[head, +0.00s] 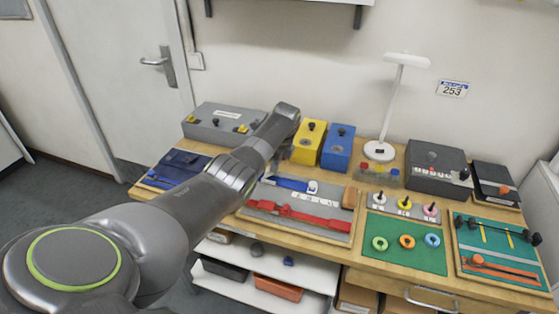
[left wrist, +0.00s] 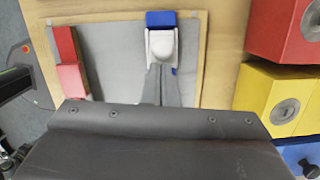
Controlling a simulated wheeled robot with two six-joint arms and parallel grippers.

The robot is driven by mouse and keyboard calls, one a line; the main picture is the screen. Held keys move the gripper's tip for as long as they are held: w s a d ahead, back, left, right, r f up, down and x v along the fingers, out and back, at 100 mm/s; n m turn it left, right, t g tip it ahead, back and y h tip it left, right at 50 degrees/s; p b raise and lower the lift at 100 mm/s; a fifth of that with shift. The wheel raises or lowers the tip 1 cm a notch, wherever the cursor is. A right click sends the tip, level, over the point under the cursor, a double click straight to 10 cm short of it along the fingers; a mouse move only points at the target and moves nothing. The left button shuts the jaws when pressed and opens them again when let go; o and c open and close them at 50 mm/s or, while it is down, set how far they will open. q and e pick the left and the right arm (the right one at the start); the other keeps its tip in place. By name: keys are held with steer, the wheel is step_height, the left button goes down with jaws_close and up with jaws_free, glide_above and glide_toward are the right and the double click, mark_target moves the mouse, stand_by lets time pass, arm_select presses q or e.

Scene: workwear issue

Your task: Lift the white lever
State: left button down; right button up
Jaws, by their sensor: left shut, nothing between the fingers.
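The white lever (left wrist: 162,45) sits on a blue fixture (left wrist: 161,19) on a grey board (left wrist: 110,50) in the left wrist view. In the head view a small white part (head: 313,187) shows at the right end of the blue fixture (head: 288,183). My left gripper (left wrist: 161,72) is shut and empty. Its fingertips are right at the near end of the white lever; I cannot tell whether they touch it. In the head view my left forearm reaches over the bench and hides part of the board's back. My right gripper is out of view.
A red fixture (head: 295,215) lies along the front of the board. Yellow (head: 307,144) and blue (head: 338,148) boxes stand behind it. A red box (left wrist: 284,30) also shows in the left wrist view. A green ring board (head: 400,262) is to the right, and a lamp (head: 379,151) stands behind.

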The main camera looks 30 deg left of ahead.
arm_select(q)
steer(key=shift+s+a+r+h, duration=0.1)
steer(key=shift+a+r+h, duration=0.2)
steer(key=shift+a+h, duration=0.2)
steer(key=shift+f, duration=0.15)
steer(key=shift+d, duration=0.1)
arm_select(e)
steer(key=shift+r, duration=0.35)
arm_select(q)
steer(key=shift+d+r, duration=0.1)
steer(key=shift+r, duration=0.1)
steer(key=shift+r+p, duration=0.65)
steer(key=shift+p, duration=0.25)
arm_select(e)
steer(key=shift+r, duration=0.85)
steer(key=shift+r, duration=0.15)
